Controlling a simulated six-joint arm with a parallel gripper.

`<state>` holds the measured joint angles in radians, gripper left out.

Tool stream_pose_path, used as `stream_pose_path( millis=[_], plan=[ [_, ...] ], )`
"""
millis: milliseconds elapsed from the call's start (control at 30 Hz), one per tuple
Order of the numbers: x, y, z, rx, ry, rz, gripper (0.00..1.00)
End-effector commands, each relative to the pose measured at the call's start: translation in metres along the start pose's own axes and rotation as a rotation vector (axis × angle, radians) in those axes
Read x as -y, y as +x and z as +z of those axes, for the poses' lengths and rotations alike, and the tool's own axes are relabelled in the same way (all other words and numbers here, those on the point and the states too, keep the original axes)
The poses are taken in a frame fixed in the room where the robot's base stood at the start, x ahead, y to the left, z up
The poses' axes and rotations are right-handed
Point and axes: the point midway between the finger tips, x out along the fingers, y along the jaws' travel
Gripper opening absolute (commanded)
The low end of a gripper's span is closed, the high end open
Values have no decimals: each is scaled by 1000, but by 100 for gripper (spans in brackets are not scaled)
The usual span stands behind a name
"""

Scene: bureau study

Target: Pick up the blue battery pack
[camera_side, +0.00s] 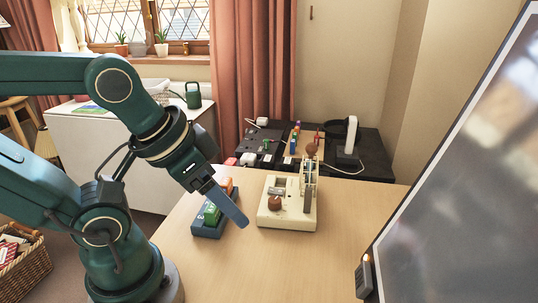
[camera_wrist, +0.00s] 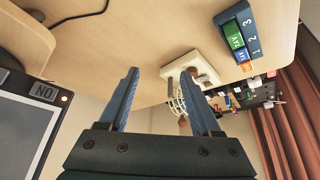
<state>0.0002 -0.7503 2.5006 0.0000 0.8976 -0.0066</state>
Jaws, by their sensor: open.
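A dark blue holder (camera_side: 203,230) sits on the table with a green block (camera_side: 212,213) and an orange block (camera_side: 227,186) in it. In the wrist view the holder (camera_wrist: 254,40) is at upper right, marked with numbers; a blue block (camera_wrist: 241,54), apparently the blue battery pack, sits between the green and orange ones. In the side view my finger hides that spot. My gripper (camera_wrist: 163,72) is open and empty, its blue fingers apart. In the side view my gripper (camera_side: 238,215) appears in front of the holder; its height above the table is unclear.
A cream device (camera_side: 288,216) with a brown knob stands just right of the holder. A black side table (camera_side: 372,164) behind carries several small items and a white stand (camera_side: 348,145). A large framed panel (camera_side: 465,190) rises at right.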

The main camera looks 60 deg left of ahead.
Motion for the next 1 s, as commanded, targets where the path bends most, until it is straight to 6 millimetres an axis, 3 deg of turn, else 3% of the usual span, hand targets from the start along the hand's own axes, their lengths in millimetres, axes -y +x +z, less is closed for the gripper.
stream_pose_path(
  millis=[167,267,400,633,800,1000],
  plan=[
    [9,6,-22,-75,-89,-33,65],
    [32,20,-36,-84,-210,-96,65],
    [77,46,-43,-61,-405,-202,65],
    [142,77,-18,37,-665,-328,65],
    [156,83,0,94,-738,-354,65],
    [160,92,3,99,-744,-358,65]
  ],
)
